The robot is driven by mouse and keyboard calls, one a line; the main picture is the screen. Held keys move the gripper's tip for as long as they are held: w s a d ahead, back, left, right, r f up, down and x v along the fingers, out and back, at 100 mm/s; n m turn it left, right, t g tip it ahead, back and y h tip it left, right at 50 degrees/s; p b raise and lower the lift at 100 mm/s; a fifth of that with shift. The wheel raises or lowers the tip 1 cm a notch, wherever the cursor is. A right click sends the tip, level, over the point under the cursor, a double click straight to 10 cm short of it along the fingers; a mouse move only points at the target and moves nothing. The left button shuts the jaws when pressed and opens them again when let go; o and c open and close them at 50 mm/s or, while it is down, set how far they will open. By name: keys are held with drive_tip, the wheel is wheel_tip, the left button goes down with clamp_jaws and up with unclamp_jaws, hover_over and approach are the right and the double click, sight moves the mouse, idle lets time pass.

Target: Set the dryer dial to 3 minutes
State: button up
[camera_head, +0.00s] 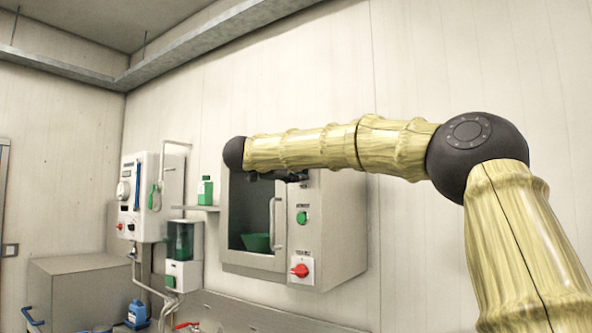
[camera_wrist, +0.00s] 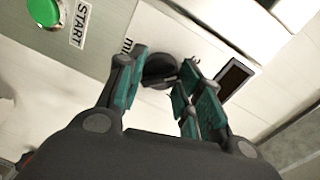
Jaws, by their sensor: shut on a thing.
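The dryer (camera_head: 345,230) is a pale wall cabinet with a dark window and a control strip on its front. In the wrist view the dark round dial (camera_wrist: 158,68) sits on a white panel, with a partly hidden "mi…" label beside it. My gripper (camera_wrist: 166,78) has its teal-padded fingers on either side of the dial, shut on it. In the head view my gripper (camera_head: 292,177) is at the top of the control strip, and my arm hides the dial. The dial's pointer and scale cannot be read.
A green START button (camera_wrist: 43,11) lies beside the dial panel; it also shows in the head view (camera_head: 301,217). A red switch (camera_head: 300,270) is lower down. A vertical door handle (camera_head: 273,224) and a dark rectangular display (camera_wrist: 234,78) are close by.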

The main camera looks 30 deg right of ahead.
drive_tip(key=shift+r, duration=0.1)
drive_tip(key=o, duration=1)
drive_tip(key=v, duration=1.2)
drive_tip(key=shift+s, duration=0.1)
drive_tip(key=shift+d, duration=0.1)
